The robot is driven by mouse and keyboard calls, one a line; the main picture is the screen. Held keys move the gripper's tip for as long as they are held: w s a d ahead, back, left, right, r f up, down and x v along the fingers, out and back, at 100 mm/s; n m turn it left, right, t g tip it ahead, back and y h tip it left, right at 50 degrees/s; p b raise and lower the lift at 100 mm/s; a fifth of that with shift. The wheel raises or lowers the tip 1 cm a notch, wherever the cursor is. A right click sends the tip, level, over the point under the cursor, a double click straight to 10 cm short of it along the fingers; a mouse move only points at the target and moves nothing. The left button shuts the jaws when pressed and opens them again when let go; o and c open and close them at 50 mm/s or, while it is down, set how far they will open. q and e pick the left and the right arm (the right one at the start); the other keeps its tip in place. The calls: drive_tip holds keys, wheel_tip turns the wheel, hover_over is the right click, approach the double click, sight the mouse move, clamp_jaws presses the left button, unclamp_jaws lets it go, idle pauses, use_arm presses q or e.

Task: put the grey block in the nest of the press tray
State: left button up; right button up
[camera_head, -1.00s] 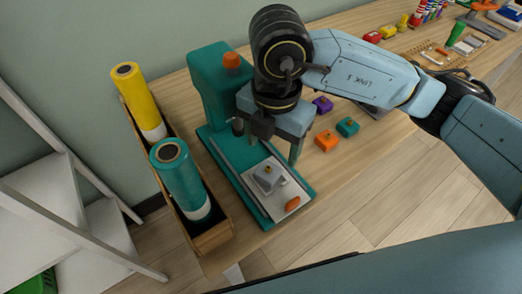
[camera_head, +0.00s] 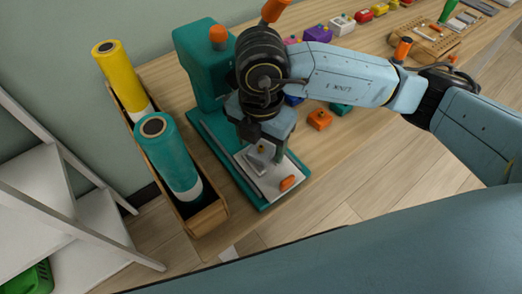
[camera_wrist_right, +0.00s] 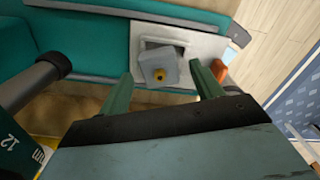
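The grey block (camera_head: 260,153), with a small yellow knob on top, is on the pale plate of the press tray (camera_head: 268,188). In the right wrist view the grey block (camera_wrist_right: 158,72) sits turned askew at the nest (camera_wrist_right: 151,45), whose dark recess shows along one edge. I cannot tell whether the block is seated fully. My right gripper (camera_head: 262,146) is open just above and beside the block. In the wrist view its fingers (camera_wrist_right: 163,88) are wide apart with nothing between the tips. My left gripper is not in view.
The teal press (camera_head: 203,62) stands behind the tray. A wooden trough (camera_head: 208,218) with yellow and teal rolls is to its left. An orange block (camera_head: 319,119) and a teal block (camera_head: 340,108) lie to the right. An orange tab (camera_head: 288,183) is on the tray's front corner.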

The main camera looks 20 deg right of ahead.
drive_tip(key=c, duration=1)
drive_tip(key=shift+c, duration=0.3)
drive_tip(key=shift+r, duration=0.2)
